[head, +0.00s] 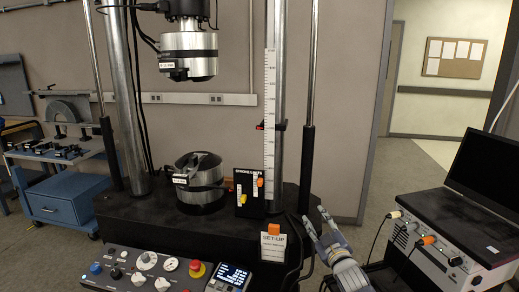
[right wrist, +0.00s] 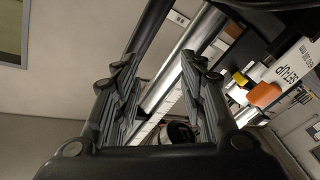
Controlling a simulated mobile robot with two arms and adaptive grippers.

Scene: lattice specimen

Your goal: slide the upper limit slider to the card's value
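A black limits panel (head: 250,208) stands on the machine's base. It has a yellow slider knob (head: 242,198) on the left and an orange knob (head: 260,182) higher on the right; the small markings are unreadable. A white SET-UP card (head: 273,247) hangs at the base's front edge below an orange piece; its value is too small to read. The card also shows in the right wrist view (right wrist: 292,68). My right gripper (head: 316,215) is open and empty, right of the panel and card. Its spread fingers show in the right wrist view (right wrist: 158,75). My left gripper is out of view.
A metal column with a white scale (head: 270,110) rises behind the panel. A control console (head: 150,270) with knobs and a red stop button (head: 196,268) is in front. A laptop (head: 485,175) on a cabled instrument (head: 440,255) stands right of my arm.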

